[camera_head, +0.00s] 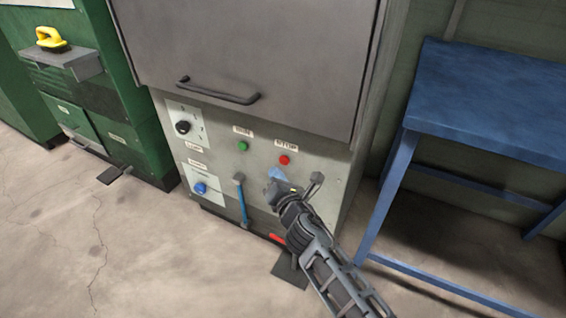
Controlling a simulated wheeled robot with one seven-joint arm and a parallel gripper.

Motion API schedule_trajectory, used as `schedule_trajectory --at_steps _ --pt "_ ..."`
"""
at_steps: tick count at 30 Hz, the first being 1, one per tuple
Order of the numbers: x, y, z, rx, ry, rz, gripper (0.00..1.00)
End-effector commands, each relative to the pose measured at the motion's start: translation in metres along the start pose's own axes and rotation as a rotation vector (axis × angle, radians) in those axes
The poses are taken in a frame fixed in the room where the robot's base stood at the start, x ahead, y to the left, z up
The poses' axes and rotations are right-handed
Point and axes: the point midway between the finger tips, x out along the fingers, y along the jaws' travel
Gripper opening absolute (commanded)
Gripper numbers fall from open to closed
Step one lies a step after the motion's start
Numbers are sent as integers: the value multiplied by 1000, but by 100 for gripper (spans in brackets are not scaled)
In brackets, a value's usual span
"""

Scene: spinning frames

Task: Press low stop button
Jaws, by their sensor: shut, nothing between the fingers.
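A red button (285,160) sits under a "STOP" label (286,145) on the lower grey panel of a machine cabinet. The red button is in plain sight. A green button (242,146) sits to its left under another label.
The panel also has a black knob (183,127), a blue knob (200,188) and a lever with a blue rod (243,205). A handled grey door (240,50) is above. A blue table (490,95) stands right. Floor at the left front is clear.

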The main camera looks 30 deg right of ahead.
Motion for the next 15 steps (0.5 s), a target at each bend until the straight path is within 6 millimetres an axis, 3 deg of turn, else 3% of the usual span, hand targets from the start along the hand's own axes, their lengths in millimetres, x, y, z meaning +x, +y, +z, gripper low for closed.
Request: schedule_trajectory --at_steps 15 --pt "-27 18 -20 1 0 -1 0"
